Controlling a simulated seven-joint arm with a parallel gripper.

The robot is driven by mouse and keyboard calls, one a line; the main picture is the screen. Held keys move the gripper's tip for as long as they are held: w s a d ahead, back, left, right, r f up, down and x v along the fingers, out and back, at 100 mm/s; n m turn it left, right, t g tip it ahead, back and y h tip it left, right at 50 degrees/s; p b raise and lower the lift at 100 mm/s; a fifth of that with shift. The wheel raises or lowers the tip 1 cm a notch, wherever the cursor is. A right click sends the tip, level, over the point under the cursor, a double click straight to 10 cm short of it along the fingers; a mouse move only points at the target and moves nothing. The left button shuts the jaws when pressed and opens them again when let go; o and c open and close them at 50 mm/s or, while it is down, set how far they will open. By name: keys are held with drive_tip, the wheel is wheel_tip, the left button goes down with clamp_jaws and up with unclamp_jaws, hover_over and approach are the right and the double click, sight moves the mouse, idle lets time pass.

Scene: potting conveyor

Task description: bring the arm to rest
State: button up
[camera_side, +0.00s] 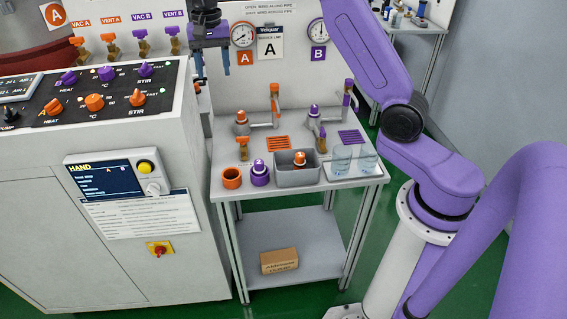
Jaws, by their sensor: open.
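My gripper (212,68) hangs at the top, left of centre, with its two blue fingers pointing down and apart. Nothing shows between the fingers. It is in front of the white back panel (275,75), above the grey work table (330,183) and to the left of a round gauge (242,35). My purple arm fills the right side; its link to the gripper runs out of the picture at the top.
A console (140,265) with orange and purple knobs stands at left. A cardboard box (279,262) lies on the lower shelf.

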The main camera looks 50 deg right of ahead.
drive_tip(key=s+a+n, duration=0.5)
drive_tip(key=s, duration=0.6)
drive_tip(key=s+a+n, duration=0.5)
drive_tip(key=s+n, duration=0.1)
drive_tip(key=s, duration=0.4)
drive_tip(key=s+d+f+n, duration=0.1)
drive_tip(key=s+d+n, duration=0.1)
drive_tip(key=s, duration=0.5)
drive_tip(key=s+d+f+n, duration=0.1)
drive_tip(key=s+d+n, duration=0.1)
drive_tip(key=s+n, duration=0.2)
drive_tip(key=s+d+f+n, duration=0.2)
drive_tip(key=s+n, duration=0.1)
drive_tip(key=s, duration=0.7)
drive_tip(key=shift+s+d+n, duration=0.25)
drive_tip(key=shift+n, duration=0.15)
